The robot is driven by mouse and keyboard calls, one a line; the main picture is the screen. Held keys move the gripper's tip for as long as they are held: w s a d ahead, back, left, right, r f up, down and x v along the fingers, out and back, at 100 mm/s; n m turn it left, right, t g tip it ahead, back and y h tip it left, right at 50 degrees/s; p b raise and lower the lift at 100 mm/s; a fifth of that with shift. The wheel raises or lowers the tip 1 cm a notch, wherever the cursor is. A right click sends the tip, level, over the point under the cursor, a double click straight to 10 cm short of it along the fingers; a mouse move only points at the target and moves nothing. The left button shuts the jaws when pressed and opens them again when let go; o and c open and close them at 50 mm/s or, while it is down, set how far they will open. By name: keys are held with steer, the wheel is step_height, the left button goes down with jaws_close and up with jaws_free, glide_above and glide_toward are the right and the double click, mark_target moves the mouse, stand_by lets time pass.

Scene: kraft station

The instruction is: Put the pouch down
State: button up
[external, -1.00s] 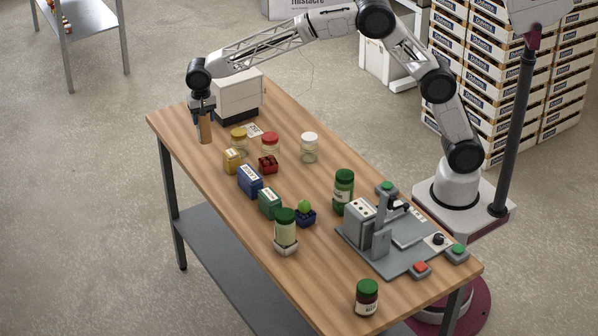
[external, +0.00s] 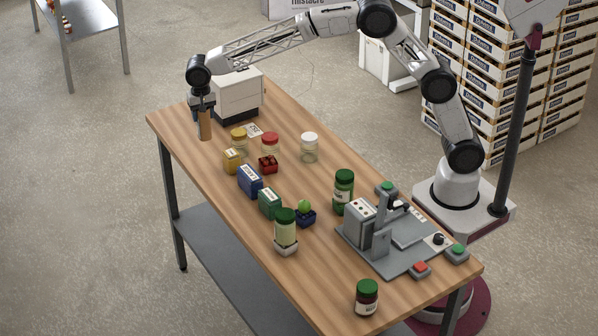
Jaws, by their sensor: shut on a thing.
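The pouch (external: 205,127) is a brown, upright, narrow packet at the far left end of the wooden table. My gripper (external: 202,109) points down and is shut on its upper part. The pouch hangs over or just at the tabletop near the left edge. I cannot tell whether its bottom touches the wood.
A white box-shaped machine (external: 238,95) stands just right of the pouch. The table (external: 180,135) is bare around the pouch's near side.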

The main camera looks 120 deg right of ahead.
steer(key=shift+r, duration=0.1)
step_height(320, 180, up, 5)
steer(key=shift+f, duration=0.15)
steer(key=shift+s+a+r, duration=0.35)
steer(key=shift+a+r, duration=0.05)
steer(key=shift+a, duration=0.15)
steer(key=s+a+r+n, duration=0.2)
steer(key=s+a+r, duration=0.2)
steer(key=s+a, duration=1.15)
steer(key=s+a+r+n, duration=0.2)
steer(key=s+a+r, duration=0.2)
steer(key=s+a, duration=1.15)
steer(key=s+a+f+n, duration=0.1)
steer(key=s+a+f, duration=0.2)
steer(key=s, duration=0.5)
steer(key=s+a+f+n, duration=0.1)
steer(key=s+a+f, duration=0.2)
steer(key=s, duration=0.5)
steer(key=s+a+f+n, duration=0.1)
steer(key=s+a+f, duration=0.2)
steer(key=s, duration=0.5)
step_height(320, 180, down, 10)
steer(key=shift+a+r, duration=0.15)
steer(key=shift+r, duration=0.1)
